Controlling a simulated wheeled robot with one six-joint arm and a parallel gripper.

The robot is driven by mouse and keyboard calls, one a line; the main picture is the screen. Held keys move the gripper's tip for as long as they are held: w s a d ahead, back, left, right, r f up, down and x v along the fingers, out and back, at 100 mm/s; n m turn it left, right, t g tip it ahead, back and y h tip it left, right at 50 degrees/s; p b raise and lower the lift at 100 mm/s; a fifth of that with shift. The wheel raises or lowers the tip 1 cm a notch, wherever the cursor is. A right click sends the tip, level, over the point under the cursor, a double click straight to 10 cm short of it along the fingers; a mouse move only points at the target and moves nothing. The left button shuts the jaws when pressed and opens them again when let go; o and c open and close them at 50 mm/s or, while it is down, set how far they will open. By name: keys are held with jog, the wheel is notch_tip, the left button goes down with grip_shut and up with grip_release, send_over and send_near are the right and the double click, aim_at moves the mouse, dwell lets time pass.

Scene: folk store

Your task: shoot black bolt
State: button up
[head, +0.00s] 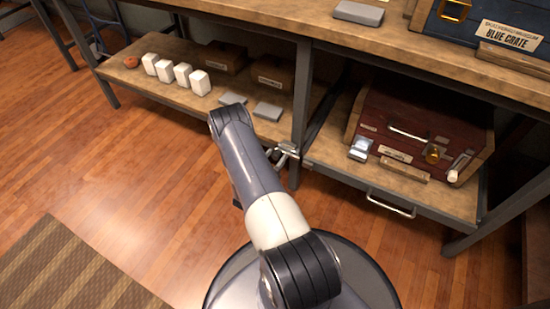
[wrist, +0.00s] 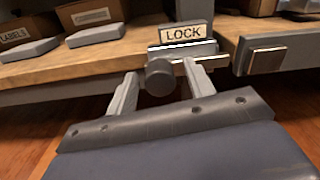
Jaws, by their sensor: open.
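The bolt's round black knob (wrist: 159,77) is in the middle of the wrist view, below a plate labelled LOCK (wrist: 183,34) on the shelf's front edge. A silver bar (wrist: 212,61) shows beside it and reaches right toward the gap before a metal plate (wrist: 268,56). My gripper (wrist: 160,69) is open, one finger on each side of the knob. I cannot tell whether either finger touches it. In the head view my gripper (head: 287,154) is at the shelf edge by the table leg, and the bolt is too small to make out.
A drawer with a handle (head: 391,203) is at the right, bearing a red crate (head: 424,118). White blocks (head: 174,73) and grey pads (head: 268,111) sit on the left lower shelf (head: 125,82). A blue crate (head: 480,27) is on the worktop.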

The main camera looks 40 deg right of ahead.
grip_shut()
dwell(0.5)
